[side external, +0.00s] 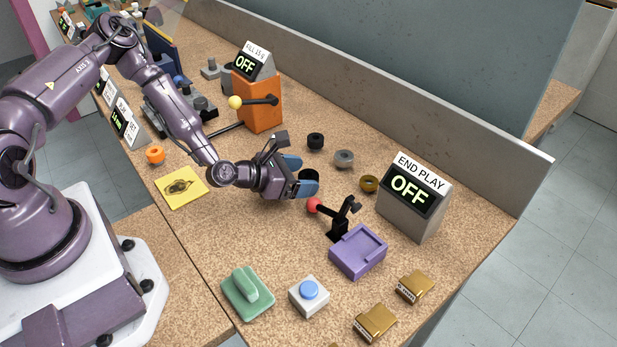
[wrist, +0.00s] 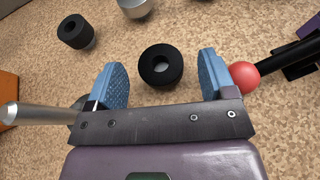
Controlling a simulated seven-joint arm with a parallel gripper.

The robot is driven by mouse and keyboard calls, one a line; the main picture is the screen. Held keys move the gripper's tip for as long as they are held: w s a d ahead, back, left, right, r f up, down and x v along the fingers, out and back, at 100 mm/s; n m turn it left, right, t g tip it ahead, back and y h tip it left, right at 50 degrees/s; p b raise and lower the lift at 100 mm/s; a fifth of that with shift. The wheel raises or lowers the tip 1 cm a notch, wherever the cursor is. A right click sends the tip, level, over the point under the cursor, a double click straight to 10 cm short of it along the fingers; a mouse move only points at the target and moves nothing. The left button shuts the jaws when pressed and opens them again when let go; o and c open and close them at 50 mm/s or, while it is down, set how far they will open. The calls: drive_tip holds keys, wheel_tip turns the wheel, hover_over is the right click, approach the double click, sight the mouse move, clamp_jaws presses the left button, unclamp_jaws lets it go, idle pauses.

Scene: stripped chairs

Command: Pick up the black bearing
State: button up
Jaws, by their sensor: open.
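A black ring-shaped bearing (wrist: 148,67) lies on the bench between the two blue finger pads of my gripper (wrist: 160,72) in the wrist view, with clear space on both sides. In the side view it shows only partly as a dark shape (side external: 309,175) behind the pads of my gripper (side external: 300,175). My gripper is open and low over the bench. A second black ring (side external: 315,141) stands farther back; it also shows at the upper left of the wrist view (wrist: 75,32). I cannot tell whether the pads reach down to the bearing's height.
A grey ring (side external: 344,158) and a brass ring (side external: 369,184) lie beyond the gripper. A lever with a red knob (side external: 313,205) stands close to one finger. An END PLAY box reading OFF (side external: 410,205), a purple tray (side external: 358,262) and an orange box (side external: 258,103) stand around.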

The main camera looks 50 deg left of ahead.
drive_tip(key=shift+w+d+f, duration=0.1)
drive_tip(key=shift+w+f, duration=0.15)
drive_tip(key=shift+w, duration=0.2)
drive_tip(key=c, duration=1)
drive_tip(key=shift+r, duration=0.1)
drive_tip(key=shift+c, duration=0.2)
